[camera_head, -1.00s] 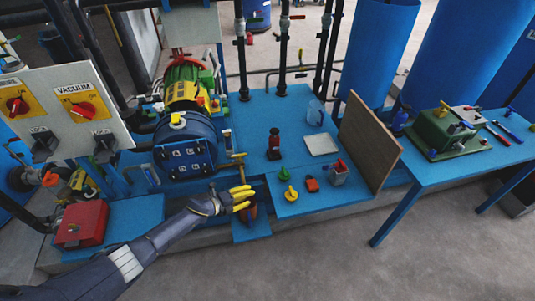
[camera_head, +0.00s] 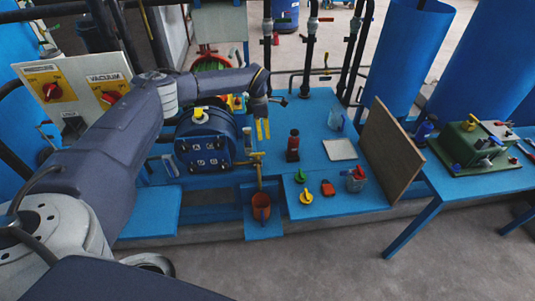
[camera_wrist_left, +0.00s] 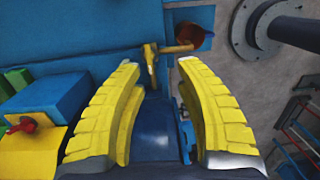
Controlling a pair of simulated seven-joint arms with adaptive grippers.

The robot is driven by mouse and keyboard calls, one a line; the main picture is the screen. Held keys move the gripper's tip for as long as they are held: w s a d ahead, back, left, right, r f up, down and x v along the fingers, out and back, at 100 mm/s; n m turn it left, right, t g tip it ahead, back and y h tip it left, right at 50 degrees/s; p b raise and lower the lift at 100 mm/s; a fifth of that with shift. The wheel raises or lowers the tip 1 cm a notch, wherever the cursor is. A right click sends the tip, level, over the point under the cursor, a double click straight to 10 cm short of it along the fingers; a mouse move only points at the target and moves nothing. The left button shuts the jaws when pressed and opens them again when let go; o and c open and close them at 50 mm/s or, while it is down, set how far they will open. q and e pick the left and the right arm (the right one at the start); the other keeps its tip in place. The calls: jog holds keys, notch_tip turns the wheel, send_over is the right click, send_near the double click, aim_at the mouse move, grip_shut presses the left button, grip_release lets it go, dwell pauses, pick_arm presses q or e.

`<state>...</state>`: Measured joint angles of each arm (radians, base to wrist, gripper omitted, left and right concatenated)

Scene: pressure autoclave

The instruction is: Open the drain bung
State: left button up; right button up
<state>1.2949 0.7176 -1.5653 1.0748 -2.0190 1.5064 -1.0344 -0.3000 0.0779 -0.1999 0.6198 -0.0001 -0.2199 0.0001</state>
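A brass drain fitting (camera_head: 256,156) with a cross handle and a pipe running down sticks out beside the round blue autoclave door (camera_head: 203,140). I take it for the drain bung. An orange-brown cup (camera_head: 261,206) stands under its pipe. My left gripper (camera_head: 262,128) points down above the fitting, its yellow fingers apart and empty. In the left wrist view, the brass fitting (camera_wrist_left: 150,62) lies just beyond and between the open left fingertips (camera_wrist_left: 157,64), apparently not touched. The cup (camera_wrist_left: 193,37) is past it. My right gripper is not in view.
A brown board (camera_head: 392,150) leans at the right. A control panel (camera_head: 80,88) stands at the left.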

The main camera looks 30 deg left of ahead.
aim_at(258, 153)
pick_arm(q)
jog(key=shift+y, duration=0.6)
jog(key=a+f, duration=0.1)
jog(key=f, duration=0.4)
jog(key=a+f, duration=0.1)
jog(key=f, duration=0.4)
jog(key=a+f, duration=0.1)
jog(key=f, duration=0.4)
jog(key=shift+w, duration=0.2)
jog(key=shift+c, duration=0.3)
grip_shut()
